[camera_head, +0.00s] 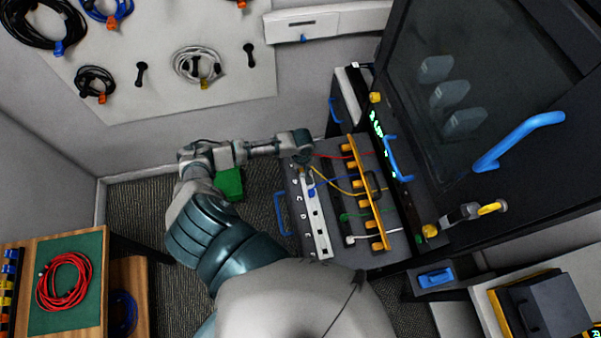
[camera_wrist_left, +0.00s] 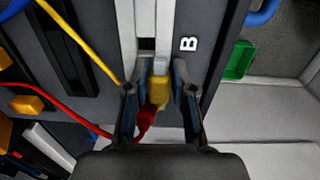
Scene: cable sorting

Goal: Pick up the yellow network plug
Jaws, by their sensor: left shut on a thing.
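The yellow network plug (camera_wrist_left: 159,90), with a clear tip, sits between the two fingers of my left gripper (camera_wrist_left: 160,98) in the left wrist view. The fingers are shut on it. Its tip points at the white port strip (camera_wrist_left: 153,14), near a dark slot beside the letter B. I cannot tell whether the tip touches the strip. In the head view my left gripper (camera_head: 303,170) is over the upper end of the strip (camera_head: 317,222). A yellow cable (camera_wrist_left: 82,41) runs toward the fingers. A red end (camera_wrist_left: 146,122) shows just below the plug. My right gripper is not in view.
Red, blue, green and white cables cross the grey panel toward an orange bar (camera_head: 368,195). The black rack with blue handles (camera_head: 520,140) stands at right. A green box (camera_head: 229,184) is beside my left forearm. A red cable coil (camera_head: 64,282) lies at lower left.

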